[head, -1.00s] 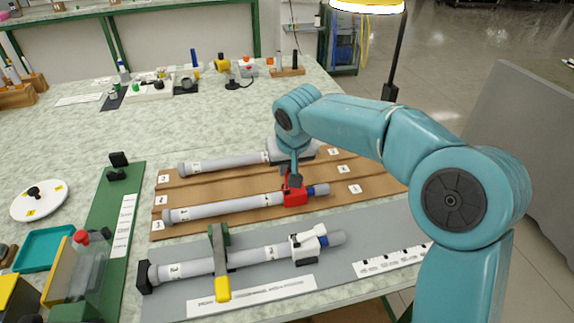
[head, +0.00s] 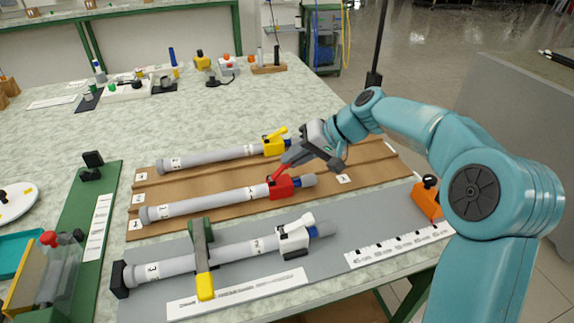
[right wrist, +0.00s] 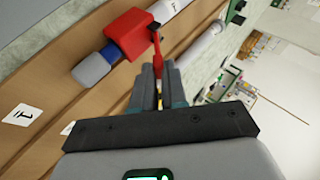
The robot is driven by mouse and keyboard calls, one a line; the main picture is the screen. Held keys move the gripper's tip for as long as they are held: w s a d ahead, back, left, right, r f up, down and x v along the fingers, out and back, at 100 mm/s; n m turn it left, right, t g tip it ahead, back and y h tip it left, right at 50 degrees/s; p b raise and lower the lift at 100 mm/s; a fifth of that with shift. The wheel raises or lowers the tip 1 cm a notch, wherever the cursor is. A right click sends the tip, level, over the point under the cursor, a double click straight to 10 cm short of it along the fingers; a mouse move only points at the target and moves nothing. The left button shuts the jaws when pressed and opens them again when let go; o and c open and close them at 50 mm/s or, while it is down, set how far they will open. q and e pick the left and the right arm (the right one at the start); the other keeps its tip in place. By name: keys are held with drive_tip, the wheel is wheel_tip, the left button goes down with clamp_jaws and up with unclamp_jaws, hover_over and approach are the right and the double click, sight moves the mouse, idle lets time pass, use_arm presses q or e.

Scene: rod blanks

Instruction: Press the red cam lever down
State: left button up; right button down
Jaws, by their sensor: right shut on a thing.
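The red cam lever (head: 277,174) rises at a slant from the red clamp block (head: 281,190). The block sits around the right part of the middle grey rod (head: 200,205), next to a blue band. My right gripper (head: 286,162) reaches in from the right and is shut on the lever's upper end. In the right wrist view the lever (right wrist: 156,44) runs from the red block (right wrist: 128,34) to between the fingertips (right wrist: 157,74). The fingers hide the lever's end. My left gripper is not in view.
A rod with a yellow clamp (head: 273,146) lies behind, on the brown board (head: 370,152). In front, a rod with a white clamp (head: 294,238) lies under a green bar with a yellow end (head: 204,285). An orange block (head: 427,202) stands at the right edge.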

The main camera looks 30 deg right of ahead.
sight(303, 179)
drive_tip(key=f+y+b, duration=0.1)
drive_tip(key=b, duration=0.1)
drive_tip(key=d+f+t+y+b, duration=0.1)
drive_tip(key=b, duration=0.1)
drive_tip(key=shift+s+d+f+m+y, duration=0.2)
drive_tip(key=shift+d+f+m+y, duration=0.1)
drive_tip(key=shift+m+y, duration=0.1)
drive_tip(key=shift+d+f+m+t+y+b, duration=0.3)
drive_tip(key=shift+f+t+y+b, duration=0.15)
drive_tip(key=shift+y+b, duration=0.7)
drive_tip(key=c, duration=1.2)
unclamp_jaws()
drive_tip(key=shift+o, duration=0.2)
